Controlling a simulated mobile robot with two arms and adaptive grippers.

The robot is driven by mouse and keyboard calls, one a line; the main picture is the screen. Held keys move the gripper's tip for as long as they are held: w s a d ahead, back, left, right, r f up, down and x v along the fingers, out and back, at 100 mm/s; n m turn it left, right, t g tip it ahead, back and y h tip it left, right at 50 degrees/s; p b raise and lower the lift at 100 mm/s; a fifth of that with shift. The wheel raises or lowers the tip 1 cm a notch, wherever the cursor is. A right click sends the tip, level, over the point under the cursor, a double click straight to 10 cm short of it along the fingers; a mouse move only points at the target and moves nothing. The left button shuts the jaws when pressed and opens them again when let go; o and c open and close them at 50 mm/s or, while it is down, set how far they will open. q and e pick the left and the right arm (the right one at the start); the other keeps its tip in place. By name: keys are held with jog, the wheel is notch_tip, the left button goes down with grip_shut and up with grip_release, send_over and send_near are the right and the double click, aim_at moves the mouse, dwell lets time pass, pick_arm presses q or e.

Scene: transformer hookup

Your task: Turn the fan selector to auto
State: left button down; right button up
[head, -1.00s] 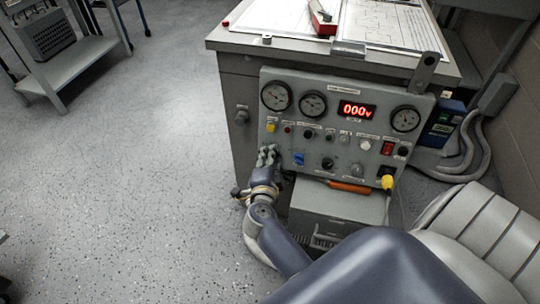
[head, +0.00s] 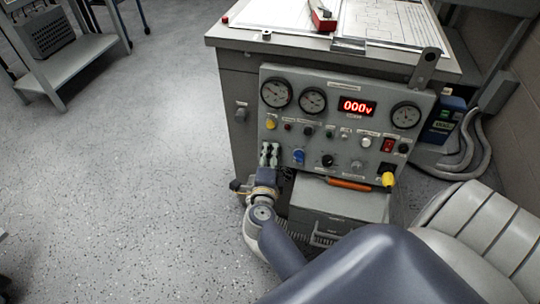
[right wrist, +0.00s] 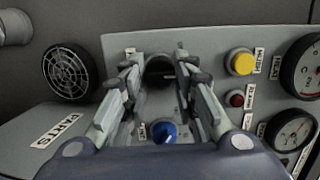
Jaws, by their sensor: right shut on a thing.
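The grey control panel (head: 345,92) faces me on the front of the bench. My right gripper (head: 269,147) is at the panel's lower left, below a yellow button (head: 270,124) and left of a blue knob (head: 298,156). In the right wrist view its two fingers (right wrist: 160,75) are on either side of a black knob (right wrist: 159,66), shut on it. The fingers hide part of the knob, and I cannot read its label or pointer position. The blue knob (right wrist: 165,132) shows between the fingers lower down, apart from them. My left gripper is not in view.
The panel also carries gauges, a red display (head: 357,107) reading 000, a red rocker switch (head: 389,145) and a yellow plug (head: 388,180). An orange handle (head: 348,184) lies below. Papers (head: 385,25) cover the bench top.

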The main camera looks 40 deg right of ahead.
jog(key=shift+f, duration=0.1)
jog(key=o, duration=1)
jog(key=shift+o, duration=0.2)
